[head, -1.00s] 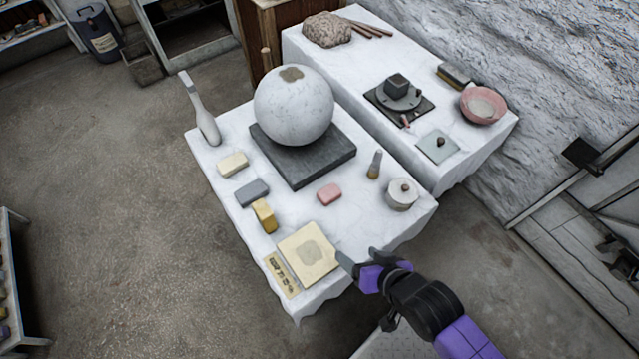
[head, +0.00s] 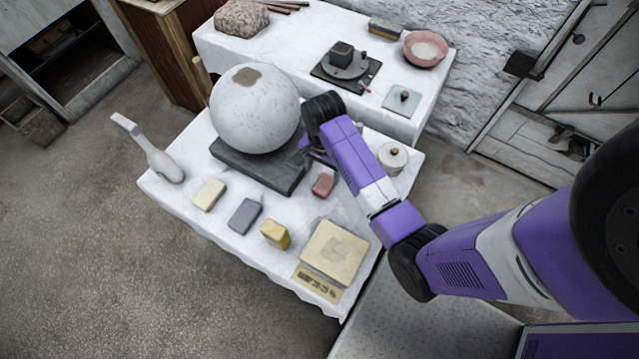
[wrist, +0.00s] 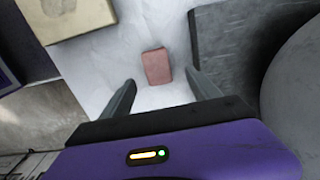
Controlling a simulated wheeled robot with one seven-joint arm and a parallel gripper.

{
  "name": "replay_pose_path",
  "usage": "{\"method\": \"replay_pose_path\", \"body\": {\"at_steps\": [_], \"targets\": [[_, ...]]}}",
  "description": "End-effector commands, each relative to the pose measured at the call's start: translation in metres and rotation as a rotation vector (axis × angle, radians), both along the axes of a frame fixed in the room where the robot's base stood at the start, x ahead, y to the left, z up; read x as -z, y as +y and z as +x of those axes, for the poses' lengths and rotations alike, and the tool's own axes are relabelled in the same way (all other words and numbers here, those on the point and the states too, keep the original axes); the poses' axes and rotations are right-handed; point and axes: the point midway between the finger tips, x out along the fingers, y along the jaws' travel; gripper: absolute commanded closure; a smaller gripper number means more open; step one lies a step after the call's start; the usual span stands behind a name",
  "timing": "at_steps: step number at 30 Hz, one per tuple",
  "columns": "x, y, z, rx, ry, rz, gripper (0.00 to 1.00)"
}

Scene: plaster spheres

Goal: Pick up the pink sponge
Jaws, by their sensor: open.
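The pink sponge (head: 323,185) lies on the near white-clothed table, just right of the dark slab under the plaster sphere. In the wrist view the pink sponge (wrist: 157,67) sits flat on the cloth, beyond and between my two fingertips. My gripper (wrist: 160,92) is open and empty, with its fingers spread wider than the sponge. In the head view the gripper is mostly hidden by my own wrist, above the table beside the sponge.
The dark slab (wrist: 215,55) stands close beside the sponge. The plaster sphere (head: 255,108) rests on it. A yellow block (head: 275,234), a grey block (head: 244,216), a cream block (head: 209,194), a square tile (head: 334,252) and a lidded pot (head: 393,156) stand around.

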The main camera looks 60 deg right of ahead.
Motion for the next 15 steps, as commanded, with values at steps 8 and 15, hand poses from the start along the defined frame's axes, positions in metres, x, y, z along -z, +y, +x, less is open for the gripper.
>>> {"method": "replay_pose_path", "body": {"at_steps": [8, 15], "targets": [[0.029, 0.0, -0.003, -0.002, 0.001, 0.001, 0.29], [0.063, -0.001, -0.006, -0.003, 0.0, 0.0, 0.29]]}}
